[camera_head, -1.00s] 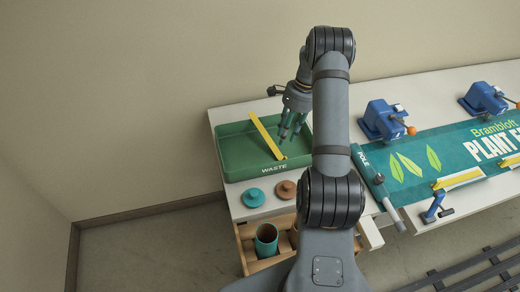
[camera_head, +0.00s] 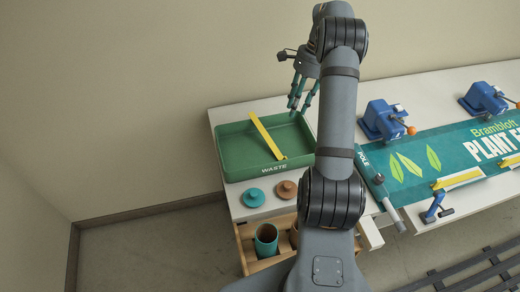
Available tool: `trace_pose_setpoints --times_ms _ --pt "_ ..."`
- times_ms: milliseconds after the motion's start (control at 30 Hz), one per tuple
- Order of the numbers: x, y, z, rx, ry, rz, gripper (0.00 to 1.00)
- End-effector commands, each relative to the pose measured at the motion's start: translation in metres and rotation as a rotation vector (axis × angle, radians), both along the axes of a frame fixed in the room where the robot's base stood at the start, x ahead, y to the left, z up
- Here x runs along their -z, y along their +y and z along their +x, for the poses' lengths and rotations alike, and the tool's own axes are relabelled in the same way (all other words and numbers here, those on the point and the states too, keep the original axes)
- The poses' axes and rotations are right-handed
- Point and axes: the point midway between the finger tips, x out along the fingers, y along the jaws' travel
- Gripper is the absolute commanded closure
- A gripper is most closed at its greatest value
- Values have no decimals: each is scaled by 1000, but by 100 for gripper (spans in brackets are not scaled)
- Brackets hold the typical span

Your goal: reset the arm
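My gripper (camera_head: 300,105) hangs above the back right part of the green waste tray (camera_head: 232,167), with its teal fingers pointing down. A yellow strip (camera_head: 266,137) lies in the tray, slanting from the back rim to the floor near the front, apart from my gripper. My arm rises from the bottom of the view and bends over at the top.
Two round lids, teal (camera_head: 253,197) and brown (camera_head: 286,189), lie in front of the tray. An open drawer (camera_head: 242,246) holds a teal cup (camera_head: 266,240). A banner (camera_head: 470,145), blue clamps (camera_head: 382,119) and a pole (camera_head: 390,207) occupy the table's right side.

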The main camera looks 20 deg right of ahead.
Motion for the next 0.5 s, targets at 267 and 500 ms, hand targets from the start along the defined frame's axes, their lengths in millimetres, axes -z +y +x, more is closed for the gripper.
trace_pose_setpoints --times_ms 267,500 --pt "1 0 0 0 0 0 69" --pt "22 7 -2 -2 4 2 69"
